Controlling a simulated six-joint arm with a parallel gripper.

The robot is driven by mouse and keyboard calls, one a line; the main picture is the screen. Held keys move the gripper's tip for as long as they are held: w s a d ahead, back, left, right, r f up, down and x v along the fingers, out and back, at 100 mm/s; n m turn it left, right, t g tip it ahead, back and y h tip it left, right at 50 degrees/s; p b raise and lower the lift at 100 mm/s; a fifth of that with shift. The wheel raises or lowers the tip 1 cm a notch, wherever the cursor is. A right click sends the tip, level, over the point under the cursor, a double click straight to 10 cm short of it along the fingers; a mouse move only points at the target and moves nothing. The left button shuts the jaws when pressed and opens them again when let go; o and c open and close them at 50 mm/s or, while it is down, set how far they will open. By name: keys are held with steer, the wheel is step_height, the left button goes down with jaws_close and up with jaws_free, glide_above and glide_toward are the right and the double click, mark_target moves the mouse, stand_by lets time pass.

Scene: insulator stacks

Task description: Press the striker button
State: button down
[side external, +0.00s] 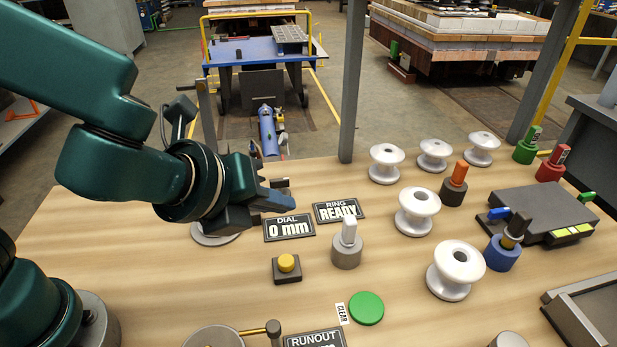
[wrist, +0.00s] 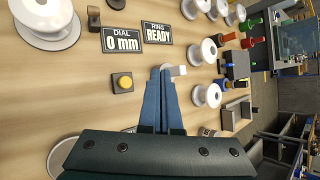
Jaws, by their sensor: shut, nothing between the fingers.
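A yellow push button (side external: 286,262) sits on a small dark square base on the table, with no label visible on it. It also shows in the wrist view (wrist: 124,82), left of the fingertips. A flat round green button (side external: 366,308) lies nearer the camera, beside a CLEAR label. My gripper (side external: 284,197) is shut and empty, raised above the table behind the yellow button and apart from it. The shut blue fingers also show in the wrist view (wrist: 161,72).
The DIAL sign (side external: 289,228) reads 0 mm and the RING sign (side external: 338,210) reads READY. A grey post with a white block (side external: 347,245) stands right of the yellow button. Several white insulators (side external: 417,211), coloured-handled holders and a grey box (side external: 545,213) stand farther right.

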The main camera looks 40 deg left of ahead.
mark_target(282, 266)
stand_by(0.3)
steer(key=shift+f, duration=4.4)
steer(key=shift+f, duration=0.1)
steer(key=shift+f, duration=0.3)
steer(key=shift+f, duration=0.55)
steer(key=shift+r, duration=1)
steer(key=shift+r, duration=2.5)
